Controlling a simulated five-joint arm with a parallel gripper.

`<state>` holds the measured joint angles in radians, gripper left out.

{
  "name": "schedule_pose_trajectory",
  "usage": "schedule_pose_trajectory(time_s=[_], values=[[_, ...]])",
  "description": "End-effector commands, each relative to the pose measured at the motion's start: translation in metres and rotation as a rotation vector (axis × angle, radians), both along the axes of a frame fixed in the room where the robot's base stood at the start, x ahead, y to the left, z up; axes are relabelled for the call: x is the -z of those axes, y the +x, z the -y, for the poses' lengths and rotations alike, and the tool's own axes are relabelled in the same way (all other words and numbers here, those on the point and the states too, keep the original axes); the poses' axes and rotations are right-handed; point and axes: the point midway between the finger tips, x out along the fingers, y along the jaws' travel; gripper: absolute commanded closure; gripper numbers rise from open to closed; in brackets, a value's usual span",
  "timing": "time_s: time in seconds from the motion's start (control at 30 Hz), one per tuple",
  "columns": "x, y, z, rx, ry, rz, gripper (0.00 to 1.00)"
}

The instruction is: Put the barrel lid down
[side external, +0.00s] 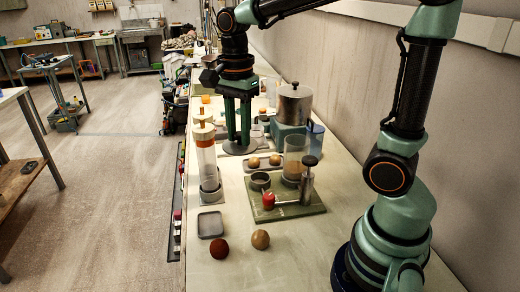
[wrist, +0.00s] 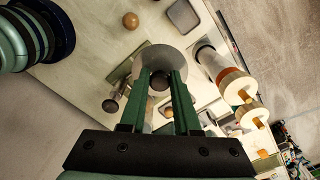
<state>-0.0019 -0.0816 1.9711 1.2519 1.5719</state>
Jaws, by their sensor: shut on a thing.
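The barrel lid, a grey round disc, hangs at the fingertips of my gripper (side external: 239,141) in the side view, with its rim (side external: 232,149) low over the table. I cannot tell whether it touches the surface. In the wrist view my gripper (wrist: 163,76) is shut on its dark knob, and the lid's disc (wrist: 165,55) spreads beyond the fingers. A steel pot (side external: 293,106) with a knobbed top stands on a teal block to the right of my gripper. I cannot tell whether this pot is the barrel.
Clear tubes with orange bands (side external: 206,165) stand left of my gripper.

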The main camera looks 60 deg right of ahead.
Motion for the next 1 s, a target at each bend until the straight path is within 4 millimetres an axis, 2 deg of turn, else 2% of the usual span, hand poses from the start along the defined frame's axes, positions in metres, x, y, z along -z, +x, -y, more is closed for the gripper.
schedule_pose_trajectory(time_s=[0.17, 0.6, 0.7, 1.0], values=[[0.024, -0.002, -0.006, 0.0, 0.0, -0.005, 1.0], [0.13, -0.003, -0.006, 0.001, 0.0, -0.009, 1.0], [0.148, -0.003, -0.006, 0.001, 0.0, -0.006, 1.0], [0.175, -0.003, -0.006, 0.0, 0.0, -0.004, 1.0]])
